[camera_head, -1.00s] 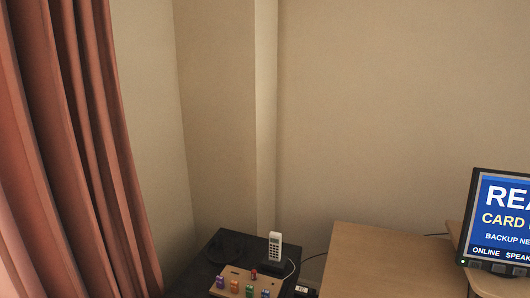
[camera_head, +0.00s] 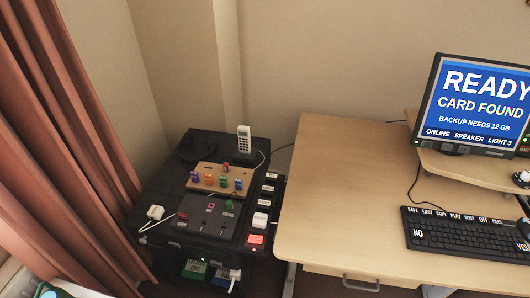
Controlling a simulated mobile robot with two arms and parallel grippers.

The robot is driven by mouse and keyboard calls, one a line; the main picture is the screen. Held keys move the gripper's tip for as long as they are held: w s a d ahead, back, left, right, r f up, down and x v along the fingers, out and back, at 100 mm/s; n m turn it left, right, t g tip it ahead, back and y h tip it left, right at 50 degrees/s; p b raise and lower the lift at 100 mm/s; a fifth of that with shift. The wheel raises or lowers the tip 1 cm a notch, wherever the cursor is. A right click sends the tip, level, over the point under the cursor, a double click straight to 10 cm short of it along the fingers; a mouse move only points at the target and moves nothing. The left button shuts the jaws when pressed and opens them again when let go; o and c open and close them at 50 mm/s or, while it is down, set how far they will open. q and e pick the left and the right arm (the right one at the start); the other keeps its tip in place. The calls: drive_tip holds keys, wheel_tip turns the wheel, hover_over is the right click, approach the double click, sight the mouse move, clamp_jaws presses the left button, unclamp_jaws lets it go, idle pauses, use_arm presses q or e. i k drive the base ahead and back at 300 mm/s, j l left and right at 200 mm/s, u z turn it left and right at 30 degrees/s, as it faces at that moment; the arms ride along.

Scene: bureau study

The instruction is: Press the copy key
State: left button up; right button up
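A black keyboard (camera_head: 468,236) lies on the wooden desk at the right. Its top row carries small white labels, and the copy key (camera_head: 441,213) is third from the left, after save and what looks like eject. Larger NO and YES keys sit at its lower left and right. The monitor (camera_head: 474,108) behind it reads READY, CARD FOUND, BACKUP NEEDS 12 GB, with ONLINE, SPEAKER and LIGHT 3 below. Neither of my grippers is in view.
The desk (camera_head: 335,200) is bare left of the keyboard. A dark side table at the left holds a white phone (camera_head: 244,140), a wooden board (camera_head: 207,179) with coloured pieces, a switch panel and a power strip (camera_head: 264,212). A red curtain (camera_head: 60,140) hangs left.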

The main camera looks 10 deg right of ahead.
sight(439, 214)
drive_tip(key=z, duration=1.9)
